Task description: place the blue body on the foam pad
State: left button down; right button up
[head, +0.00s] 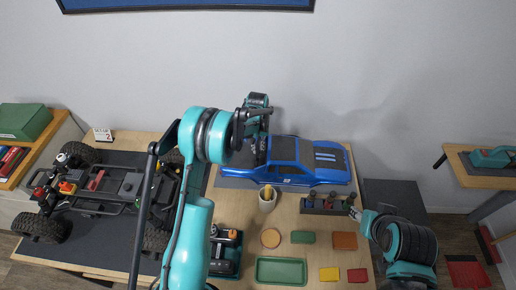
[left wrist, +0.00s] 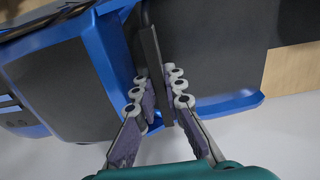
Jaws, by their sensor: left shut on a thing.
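The blue body (head: 288,176), a pickup shell with dark panels, is at the back right of the table. It looks level and lies over the grey foam pad (head: 232,183), whose edge shows at its lower left. Whether it touches the pad is hidden.
The crawler chassis (head: 105,190) fills the left of the table. A cup (head: 267,200), the tool block (head: 325,204), a green tray (head: 281,271) and small coloured pads stand in front of the body. A dark surface (head: 395,196) lies to the right.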

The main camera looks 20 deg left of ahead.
pick_arm(q)
jog(key=shift+f, duration=0.2)
jog(key=c, duration=1.6)
grip_release()
jog(key=shift+r, duration=0.15)
